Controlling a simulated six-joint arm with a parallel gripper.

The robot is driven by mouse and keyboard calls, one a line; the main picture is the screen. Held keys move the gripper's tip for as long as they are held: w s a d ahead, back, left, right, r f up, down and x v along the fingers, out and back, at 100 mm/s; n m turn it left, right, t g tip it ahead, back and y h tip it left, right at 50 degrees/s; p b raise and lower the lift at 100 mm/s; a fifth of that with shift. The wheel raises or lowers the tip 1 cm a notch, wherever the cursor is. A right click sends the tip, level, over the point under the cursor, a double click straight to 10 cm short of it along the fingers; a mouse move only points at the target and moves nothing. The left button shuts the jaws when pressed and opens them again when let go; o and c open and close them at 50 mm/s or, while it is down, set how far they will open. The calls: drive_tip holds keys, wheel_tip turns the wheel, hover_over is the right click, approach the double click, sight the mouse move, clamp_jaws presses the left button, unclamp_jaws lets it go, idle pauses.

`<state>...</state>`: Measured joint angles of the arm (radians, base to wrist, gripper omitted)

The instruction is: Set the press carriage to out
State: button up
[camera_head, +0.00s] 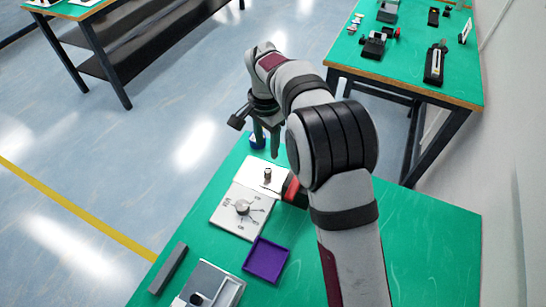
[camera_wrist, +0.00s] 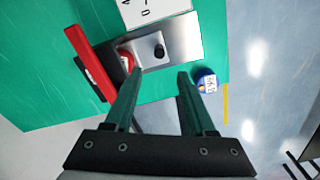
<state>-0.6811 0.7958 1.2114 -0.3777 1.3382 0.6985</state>
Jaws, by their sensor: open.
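I cannot tell for sure which part is the press carriage. A metal plate with an upright black knob (camera_wrist: 159,50) lies ahead of my fingertips in the wrist view; the knob also shows in the head view (camera_head: 268,174). A red bar (camera_wrist: 90,60) and a small red-and-white round part (camera_wrist: 126,58) sit at the plate's left side in the wrist view. My gripper (camera_wrist: 158,73) is open and empty, its fingers apart near the plate's edge and not around the knob. In the head view my gripper (camera_head: 266,142) hangs over the table's far end.
A blue round item with a white label (camera_wrist: 207,80) stands right of my fingers. A dial panel (camera_head: 232,222), a purple tray (camera_head: 267,260), a dark bar (camera_head: 168,268) and a grey metal unit (camera_head: 215,280) lie nearer. The green table (camera_head: 440,240) is clear at right.

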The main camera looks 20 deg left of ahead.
sight(268, 170)
wheel_tip(268, 170, down, 12)
drive_tip(key=shift+r, duration=0.1)
clamp_jaws()
idle(0.3)
drive_tip(key=shift+d, duration=0.1)
idle(1.1)
